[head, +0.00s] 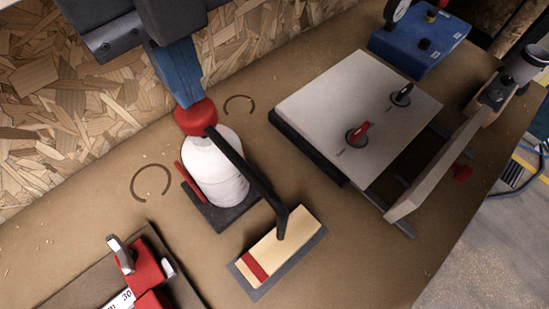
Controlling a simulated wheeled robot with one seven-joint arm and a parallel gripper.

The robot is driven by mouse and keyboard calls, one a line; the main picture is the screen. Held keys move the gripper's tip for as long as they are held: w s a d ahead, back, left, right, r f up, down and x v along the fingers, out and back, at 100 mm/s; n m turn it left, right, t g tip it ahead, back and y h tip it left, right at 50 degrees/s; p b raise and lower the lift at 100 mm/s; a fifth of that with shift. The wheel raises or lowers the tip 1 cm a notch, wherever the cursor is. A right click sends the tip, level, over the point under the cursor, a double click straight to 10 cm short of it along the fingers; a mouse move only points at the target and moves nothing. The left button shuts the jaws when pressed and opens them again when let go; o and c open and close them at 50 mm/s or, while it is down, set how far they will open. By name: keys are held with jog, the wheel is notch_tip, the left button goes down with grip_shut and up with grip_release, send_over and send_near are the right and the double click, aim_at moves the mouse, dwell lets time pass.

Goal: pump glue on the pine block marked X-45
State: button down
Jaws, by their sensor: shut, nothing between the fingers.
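A white glue bottle (217,170) stands in a dark base (212,217), with a red pump head (195,118) on top. Its long black spout (245,168) reaches down and right, and its tip appears over the pine block (285,242). The pale block has a red band at its lower-left end and lies on a grey pad (319,240). No X-45 mark is readable, and I see no glue on the block's visible face. My gripper (187,101) is shut and empty, its blue fingers pointing down at the pump head. They appear to touch it; the exact contact is unclear.
A light board with two knobs (355,105) sits at the right, with a blue gauge box (420,45) behind it. A red clamp device (140,267) stands at lower left. An upright beige plate (435,170) is near the right edge. The bench (375,255) is clear right of the block.

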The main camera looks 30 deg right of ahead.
aim_at(199, 114)
jog(key=shift+f+b, duration=0.5)
jog(key=shift+s+f+b, duration=0.3)
jog(key=shift+f+b, duration=0.55)
jog(key=shift+b, duration=0.05)
jog(key=shift+s+d+f+b, duration=0.1)
jog(key=shift+f+b, duration=0.6)
jog(key=shift+b, duration=0.1)
jog(key=shift+f+b, duration=1.9)
jog(key=shift+b, duration=0.3)
jog(key=shift+r, duration=0.1)
jog(key=shift+r+p, duration=0.8)
jog(key=shift+r, duration=1.45)
jog(key=shift+w+r+p, duration=0.2)
jog(key=shift+r+p, duration=0.3)
jog(key=shift+r, duration=0.75)
jog(key=shift+w+r+p, duration=0.15)
jog(key=shift+r+p, duration=0.35)
jog(key=shift+r, duration=0.7)
